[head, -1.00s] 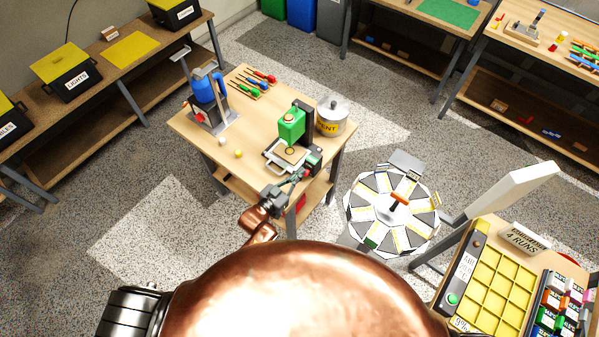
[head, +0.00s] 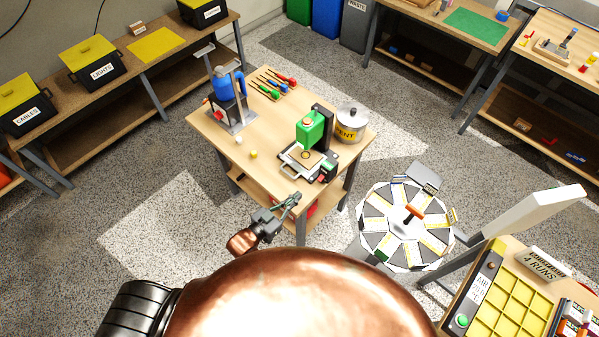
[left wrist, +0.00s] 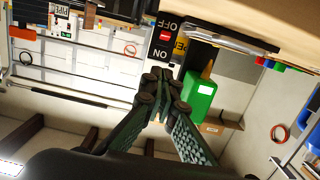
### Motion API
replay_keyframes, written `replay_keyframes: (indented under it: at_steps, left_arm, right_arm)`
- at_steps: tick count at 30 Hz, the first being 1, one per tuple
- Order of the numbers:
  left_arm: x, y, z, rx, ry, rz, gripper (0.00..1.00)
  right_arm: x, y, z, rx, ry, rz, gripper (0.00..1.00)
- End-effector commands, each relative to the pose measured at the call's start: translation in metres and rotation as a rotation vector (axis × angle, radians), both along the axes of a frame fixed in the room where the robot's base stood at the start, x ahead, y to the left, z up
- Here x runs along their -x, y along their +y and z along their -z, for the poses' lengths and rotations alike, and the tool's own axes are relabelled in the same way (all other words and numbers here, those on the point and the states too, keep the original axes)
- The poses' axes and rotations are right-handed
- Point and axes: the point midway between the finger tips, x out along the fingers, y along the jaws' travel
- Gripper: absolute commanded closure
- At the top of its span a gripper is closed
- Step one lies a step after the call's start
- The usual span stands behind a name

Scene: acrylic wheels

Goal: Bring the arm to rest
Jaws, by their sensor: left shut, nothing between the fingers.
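My left gripper (head: 293,199) is near the front edge of the wooden worktable (head: 262,140), on my side of the green-topped machine, with its copper arm folded close to me. Its fingers are together and empty. In the left wrist view the fingertips (left wrist: 160,88) meet, with nothing between them. The machine's green block (head: 310,130) stands above a small plate, clear of the gripper. A green block also shows beyond the fingers in the wrist view (left wrist: 199,97). My right gripper is out of view.
A round segmented wheel (head: 407,225) is to the right. A yellow gridded tray (head: 512,310) is at lower right. Speckled floor is open at left.

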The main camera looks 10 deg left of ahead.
Motion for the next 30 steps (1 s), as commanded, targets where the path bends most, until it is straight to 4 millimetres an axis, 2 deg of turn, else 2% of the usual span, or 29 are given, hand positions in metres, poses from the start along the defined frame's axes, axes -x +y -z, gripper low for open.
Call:
replay_keyframes:
  at_steps: [7, 11, 14, 16, 20, 24, 30]
  left_arm:
    - [0.0, 0.0, 0.0, -0.002, 0.003, -0.001, 1.0]
    - [0.002, 0.008, 0.003, -0.026, 0.051, -0.028, 1.0]
    - [0.007, 0.025, 0.009, -0.072, 0.144, -0.077, 1.0]
    - [0.017, 0.045, 0.015, -0.116, 0.236, -0.124, 1.0]
    - [0.048, 0.089, 0.025, -0.198, 0.426, -0.221, 1.0]
    - [0.094, 0.135, 0.03, -0.265, 0.619, -0.313, 1.0]
    - [0.149, 0.176, 0.029, -0.319, 0.806, -0.398, 1.0]
  right_arm:
    - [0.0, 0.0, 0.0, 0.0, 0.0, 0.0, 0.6]
    - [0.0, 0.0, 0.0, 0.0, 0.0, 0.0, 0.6]
    - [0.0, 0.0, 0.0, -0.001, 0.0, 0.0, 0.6]
    - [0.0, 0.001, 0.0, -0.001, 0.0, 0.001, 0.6]
    - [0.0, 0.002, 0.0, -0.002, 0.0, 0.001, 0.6]
    - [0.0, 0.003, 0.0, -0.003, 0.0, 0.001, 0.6]
    - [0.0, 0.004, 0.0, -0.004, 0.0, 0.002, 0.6]
